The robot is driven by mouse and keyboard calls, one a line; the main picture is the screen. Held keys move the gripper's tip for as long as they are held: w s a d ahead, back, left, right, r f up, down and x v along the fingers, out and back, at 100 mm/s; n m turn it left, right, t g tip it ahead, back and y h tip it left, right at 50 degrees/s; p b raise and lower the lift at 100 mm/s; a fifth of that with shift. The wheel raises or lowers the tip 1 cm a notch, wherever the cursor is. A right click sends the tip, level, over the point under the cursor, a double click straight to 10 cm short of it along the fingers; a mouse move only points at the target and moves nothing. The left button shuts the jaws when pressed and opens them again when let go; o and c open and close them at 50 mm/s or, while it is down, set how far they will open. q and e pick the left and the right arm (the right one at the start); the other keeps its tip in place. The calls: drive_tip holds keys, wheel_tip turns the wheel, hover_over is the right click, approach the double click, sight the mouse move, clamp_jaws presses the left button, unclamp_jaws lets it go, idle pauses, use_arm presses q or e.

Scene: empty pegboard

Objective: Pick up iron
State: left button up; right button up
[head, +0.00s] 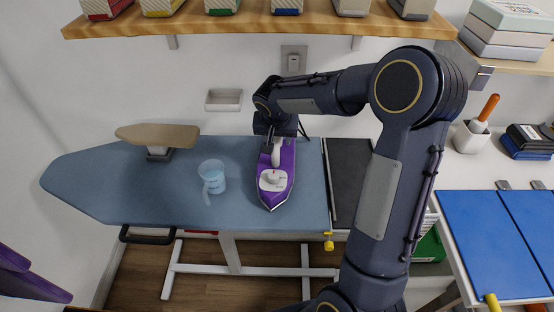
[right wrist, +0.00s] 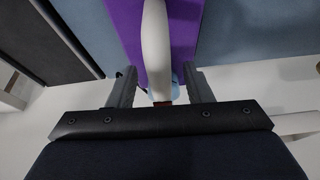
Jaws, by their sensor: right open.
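The purple and white iron (head: 276,190) lies on the blue ironing board (head: 110,185), near its right end, with its tip toward me. My right gripper (head: 276,136) is at the far end of the iron. In the right wrist view my right gripper (right wrist: 160,88) is open, with one finger on each side of the iron's white handle (right wrist: 156,45). The purple body of the iron (right wrist: 185,25) shows beyond the handle. I see a gap between the handle and each finger. My left gripper is not in view.
A clear measuring cup (head: 212,176) stands left of the iron. A small sleeve board (head: 158,137) stands at the board's back left. A wooden shelf (head: 250,26) with boxes hangs above. A dark panel (head: 348,175) adjoins the board's right end.

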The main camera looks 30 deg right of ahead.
drive_tip(key=shift+f, duration=0.2)
clamp_jaws()
idle(1.2)
drive_tip(key=shift+w+r, duration=0.1)
drive_tip(key=shift+r, duration=0.05)
